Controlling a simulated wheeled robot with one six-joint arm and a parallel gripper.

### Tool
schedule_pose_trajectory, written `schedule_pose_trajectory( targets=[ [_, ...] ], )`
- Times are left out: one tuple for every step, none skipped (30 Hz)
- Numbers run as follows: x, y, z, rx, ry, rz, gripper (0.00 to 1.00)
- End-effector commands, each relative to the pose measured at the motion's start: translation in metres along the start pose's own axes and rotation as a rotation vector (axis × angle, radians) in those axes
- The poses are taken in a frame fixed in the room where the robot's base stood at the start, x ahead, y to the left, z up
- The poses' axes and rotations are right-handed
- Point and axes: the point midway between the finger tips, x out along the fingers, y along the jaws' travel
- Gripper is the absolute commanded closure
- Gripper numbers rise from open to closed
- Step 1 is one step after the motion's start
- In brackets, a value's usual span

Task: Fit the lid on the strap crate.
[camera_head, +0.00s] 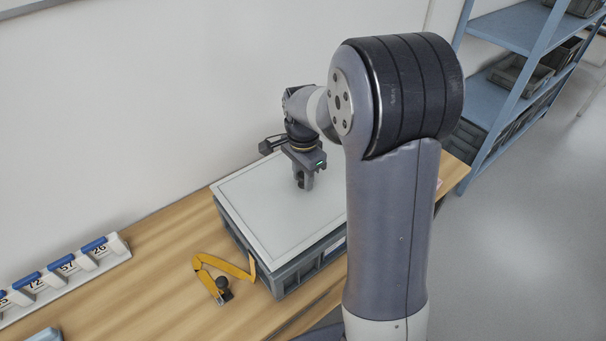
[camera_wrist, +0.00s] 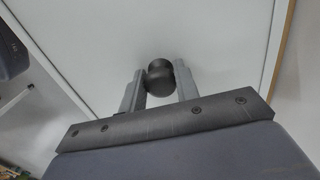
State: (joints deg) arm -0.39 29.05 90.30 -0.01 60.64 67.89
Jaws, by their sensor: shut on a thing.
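The white lid (camera_head: 262,200) lies over the top of the grey strap crate (camera_head: 298,270) on the wooden table. It looks flat and roughly lined up with the crate's rim; whether it is fully seated I cannot tell. My gripper (camera_head: 303,183) points down at the middle of the lid. In the wrist view, my gripper (camera_wrist: 160,85) is shut on a dark round knob (camera_wrist: 160,77) on the lid (camera_wrist: 215,40). A yellow strap (camera_head: 222,265) with a dark round end piece lies bent on the table by the crate's near left corner. My arm hides the crate's right side.
The wooden table (camera_head: 165,280) has free room left of the crate. A white rack with blue-topped numbered pieces (camera_head: 62,268) stands at the far left. A wall runs behind the table. Blue shelves (camera_head: 510,80) with grey bins stand at the back right.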

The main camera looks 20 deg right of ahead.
Motion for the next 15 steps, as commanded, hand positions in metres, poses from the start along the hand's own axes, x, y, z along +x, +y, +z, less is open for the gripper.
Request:
schedule_pose_trajectory(
  targets=[
    [0.002,0.000,0.000,0.000,0.000,0.000,1.00],
    [0.003,0.000,0.000,0.000,0.000,0.000,1.00],
    [0.004,0.000,0.000,0.000,0.000,0.000,1.00],
    [0.005,0.000,0.000,0.000,0.000,0.000,1.00],
    [0.006,0.000,0.000,0.000,0.000,0.000,1.00],
    [0.007,0.000,0.000,0.000,0.000,0.000,1.00],
    [0.008,0.000,0.000,0.000,0.000,0.000,1.00],
    [0.009,0.000,0.000,0.000,0.000,0.000,1.00],
    [0.011,0.000,0.000,0.000,0.000,0.000,1.00],
    [0.011,0.000,0.000,0.000,0.000,0.000,1.00],
    [0.012,0.000,0.000,0.000,0.000,0.000,1.00],
    [0.013,0.000,0.000,0.000,0.000,0.000,1.00],
    [0.014,0.000,0.000,0.000,0.000,0.000,1.00],
    [0.015,0.000,0.000,0.000,0.000,0.000,1.00],
    [0.016,0.000,0.000,0.000,0.000,0.000,1.00]
  ],
)
